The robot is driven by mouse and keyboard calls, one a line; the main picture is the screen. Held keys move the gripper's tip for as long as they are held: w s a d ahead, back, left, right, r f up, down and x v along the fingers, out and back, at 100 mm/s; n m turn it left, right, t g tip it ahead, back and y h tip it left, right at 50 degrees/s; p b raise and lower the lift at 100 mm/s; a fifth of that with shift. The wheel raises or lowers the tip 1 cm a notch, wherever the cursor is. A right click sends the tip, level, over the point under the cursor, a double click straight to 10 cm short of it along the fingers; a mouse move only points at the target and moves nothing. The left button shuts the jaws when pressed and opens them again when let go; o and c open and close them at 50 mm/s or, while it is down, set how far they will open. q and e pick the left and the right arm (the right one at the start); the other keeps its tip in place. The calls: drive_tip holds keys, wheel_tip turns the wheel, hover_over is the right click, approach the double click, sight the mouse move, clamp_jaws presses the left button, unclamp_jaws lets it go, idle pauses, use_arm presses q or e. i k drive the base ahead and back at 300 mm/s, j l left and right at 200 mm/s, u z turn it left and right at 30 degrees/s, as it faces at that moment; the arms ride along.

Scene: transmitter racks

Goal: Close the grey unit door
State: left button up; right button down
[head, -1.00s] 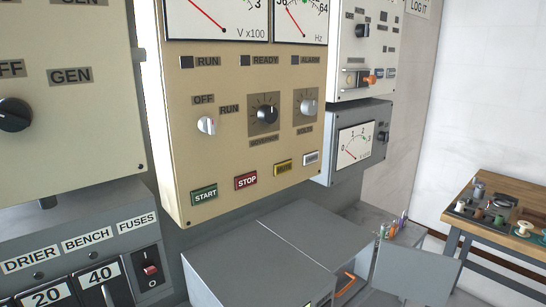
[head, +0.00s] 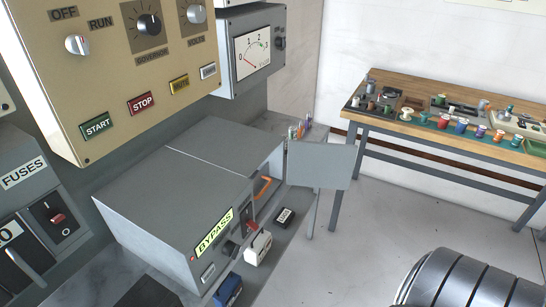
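The grey unit (head: 165,200) is a low grey box with a yellow BYPASS label on its front face. Its grey door (head: 320,166) is a flat panel that stands open, swung out at the unit's right end. Behind and left of the door, the open compartment shows an orange handle-like part (head: 263,188). The hinge line is hard to make out. Neither gripper is in view.
White (head: 258,247) and blue (head: 228,290) blocks and a black labelled block (head: 284,216) sit in front of the unit. A wooden bench (head: 450,140) with colourful spools stands at the back right. Beige START/STOP panel (head: 110,70) hangs above. Floor right of the door is open.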

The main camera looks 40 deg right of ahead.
sight(316, 165)
drive_tip(key=l+u, duration=0.45)
drive_tip(key=k+l+u, duration=0.1)
drive_tip(key=l+u, duration=0.35)
drive_tip(key=k+l+u, duration=0.15)
drive_tip(key=l+u, duration=0.25)
drive_tip(key=l, duration=0.1)
